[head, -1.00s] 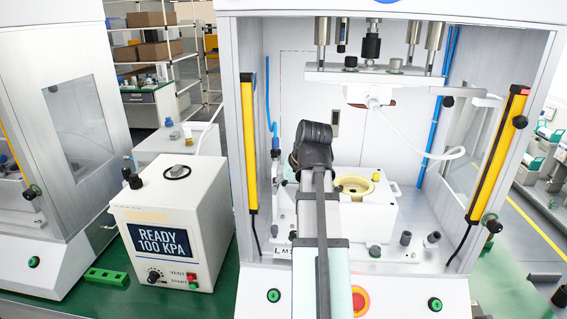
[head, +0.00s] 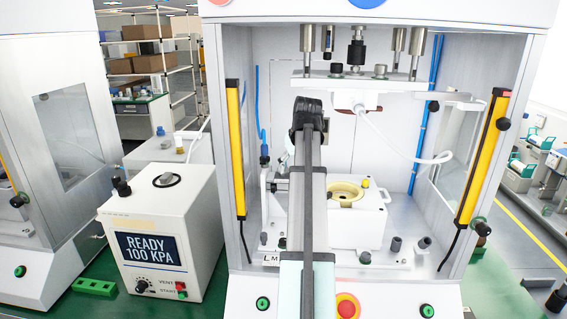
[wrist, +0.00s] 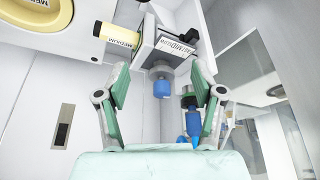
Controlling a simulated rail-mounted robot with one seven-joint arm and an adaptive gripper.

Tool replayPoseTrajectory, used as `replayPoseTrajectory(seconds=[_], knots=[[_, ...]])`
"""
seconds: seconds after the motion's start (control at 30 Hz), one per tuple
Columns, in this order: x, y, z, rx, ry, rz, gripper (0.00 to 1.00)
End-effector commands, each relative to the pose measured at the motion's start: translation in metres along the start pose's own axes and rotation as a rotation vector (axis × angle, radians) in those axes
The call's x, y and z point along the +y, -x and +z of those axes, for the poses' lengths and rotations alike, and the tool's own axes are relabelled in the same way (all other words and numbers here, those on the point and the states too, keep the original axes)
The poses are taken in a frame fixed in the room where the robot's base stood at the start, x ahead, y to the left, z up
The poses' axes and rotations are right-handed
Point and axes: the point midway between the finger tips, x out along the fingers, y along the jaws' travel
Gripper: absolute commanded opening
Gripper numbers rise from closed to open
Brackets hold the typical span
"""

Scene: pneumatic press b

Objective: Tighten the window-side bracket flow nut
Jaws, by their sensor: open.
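In the wrist view my gripper (wrist: 160,66) is open, with its two green-padded fingers apart. A blue cylindrical nut (wrist: 162,88) hangs from a grey bracket (wrist: 158,52) between the fingers, with visible room on both sides; its depth relative to the fingertips is hard to judge. A second blue fitting (wrist: 208,118) with blue tubing shows behind and beside the right finger. I cannot tell which is the window-side nut. In the head view my arm hides the gripper. A small blue fitting (head: 264,150) stands at the left of the press bay.
In the head view, the white fixture block (head: 365,212) with a yellow ring sits right of my arm. Yellow light-curtain bars (head: 236,150) flank the bay, and the press head (head: 360,82) hangs above. In the wrist view, a yellow cylinder (wrist: 116,36) labelled MEDIUM is near the left finger.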

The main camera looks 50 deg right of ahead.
Motion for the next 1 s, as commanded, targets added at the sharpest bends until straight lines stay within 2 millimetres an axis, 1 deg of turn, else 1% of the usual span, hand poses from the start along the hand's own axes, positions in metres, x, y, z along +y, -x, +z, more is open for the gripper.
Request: replayPoseTrajectory(seconds=[0.03, 0.2, 0.27, 0.3, 0.33, 0.4, 0.53, 0.67, 0.9, 0.97, 1.0], knots=[[0.001, -0.001, -0.014, -0.002, 0.001, -0.001, 0.68], [0.001, -0.014, -0.043, -0.001, 0.001, -0.002, 0.68], [0.001, -0.018, -0.052, 0.0, 0.001, -0.001, 0.68], [0.0, -0.022, -0.054, -0.001, 0.0, -0.001, 0.68], [0.0, -0.028, -0.05, -0.002, -0.001, -0.001, 0.68], [0.0, -0.036, -0.049, -0.001, -0.001, -0.001, 0.68], [0.0, -0.046, -0.049, -0.001, -0.001, 0.0, 0.68], [0.0, -0.05, -0.049, 0.0, -0.001, 0.0, 0.68], [0.0, -0.051, -0.049, 0.001, 0.0, 0.0, 0.68], [0.0, -0.05, -0.049, 0.001, -0.001, 0.0, 0.46], [0.0, -0.05, -0.049, 0.001, -0.001, 0.0, 0.32]])
